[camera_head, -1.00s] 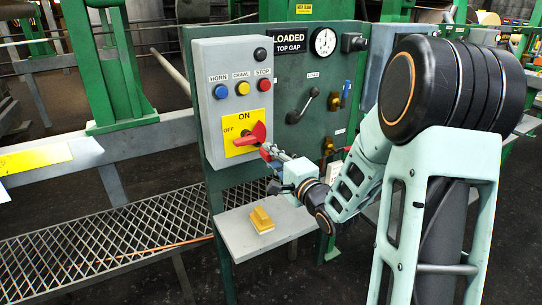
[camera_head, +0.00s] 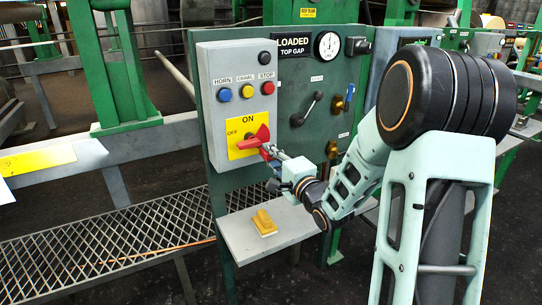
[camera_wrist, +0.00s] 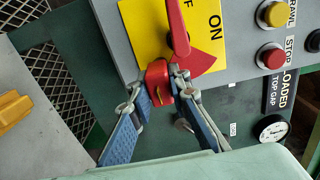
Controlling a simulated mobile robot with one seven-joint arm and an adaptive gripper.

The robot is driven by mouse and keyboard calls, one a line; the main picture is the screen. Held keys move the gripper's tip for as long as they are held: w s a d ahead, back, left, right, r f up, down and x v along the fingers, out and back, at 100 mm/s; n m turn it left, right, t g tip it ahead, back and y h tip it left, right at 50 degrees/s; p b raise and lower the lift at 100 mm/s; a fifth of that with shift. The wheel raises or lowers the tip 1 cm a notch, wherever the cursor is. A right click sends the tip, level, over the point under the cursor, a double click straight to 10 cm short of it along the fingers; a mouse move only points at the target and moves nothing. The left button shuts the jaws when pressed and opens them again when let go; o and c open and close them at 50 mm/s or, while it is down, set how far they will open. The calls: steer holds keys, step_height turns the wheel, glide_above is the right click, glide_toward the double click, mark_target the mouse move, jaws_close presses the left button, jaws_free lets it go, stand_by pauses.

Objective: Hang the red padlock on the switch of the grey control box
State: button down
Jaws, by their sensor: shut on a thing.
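The grey control box (camera_head: 211,116) carries a yellow ON/OFF plate (camera_head: 236,151) with a red switch (camera_head: 258,139). In the wrist view the switch handle (camera_wrist: 177,29) rises above its wider red base (camera_wrist: 196,66). My gripper (camera_head: 268,152) is just below and right of the switch. In the wrist view my gripper's fingers (camera_wrist: 161,88) are shut on the red padlock (camera_wrist: 157,74), which sits between the tips right beside the switch base. The padlock's shackle is not clear, and I cannot tell whether it passes through the switch.
Blue, yellow and red buttons (camera_head: 245,91) sit above the plate. A green panel (camera_head: 290,80) with a gauge (camera_head: 327,45) and a lever (camera_head: 307,108) stands to the right. A grey shelf (camera_head: 290,225) below holds a yellow block (camera_head: 264,223).

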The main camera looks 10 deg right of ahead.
steer(key=shift+w+a, duration=0.1)
steer(key=shift+w, duration=0.2)
steer(key=c, duration=1.7)
jaws_free()
steer(key=shift+c, duration=0.2)
steer(key=o, duration=0.4)
steer(key=shift+s, duration=0.1)
steer(key=shift+p+v, duration=0.4)
steer(key=shift+v, duration=3.1)
